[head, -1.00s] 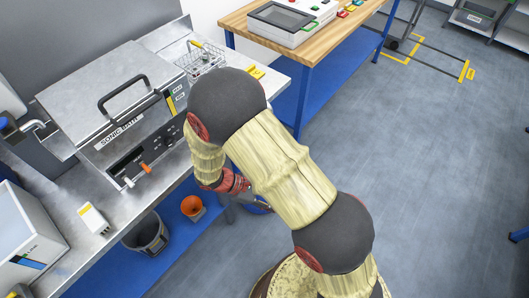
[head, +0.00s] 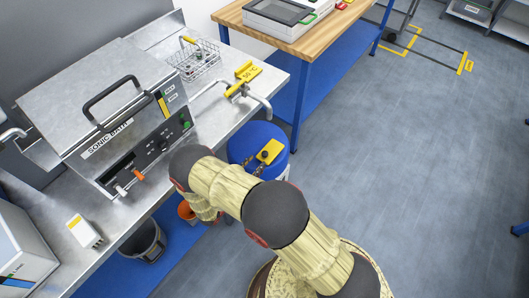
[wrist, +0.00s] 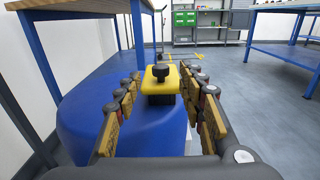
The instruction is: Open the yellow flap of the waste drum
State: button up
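The blue waste drum (head: 243,138) stands on the floor beside the bench end in the head view, and its domed lid (wrist: 85,120) fills the left and middle of the wrist view. The yellow flap (head: 271,149) is on top of the lid and looks down. In the wrist view the flap (wrist: 155,87) carries a black knob (wrist: 161,72). My gripper (wrist: 164,78) is open, with one finger on each side of the flap in that view; contact cannot be told. In the head view my arm hides most of the gripper.
The steel bench (head: 218,118) with the sonic bath (head: 110,120) and a yellow-tagged pipe (head: 247,82) is close to the drum.

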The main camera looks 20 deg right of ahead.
aim_at(263, 155)
jog(key=b+x, duration=0.1)
jog(key=x, duration=0.6)
jog(key=shift+w+d+b, duration=0.1)
jog(key=shift+d+b, duration=0.05)
jog(key=shift+b, duration=0.2)
jog(key=shift+c, duration=0.3)
grip_shut()
dwell(0.3)
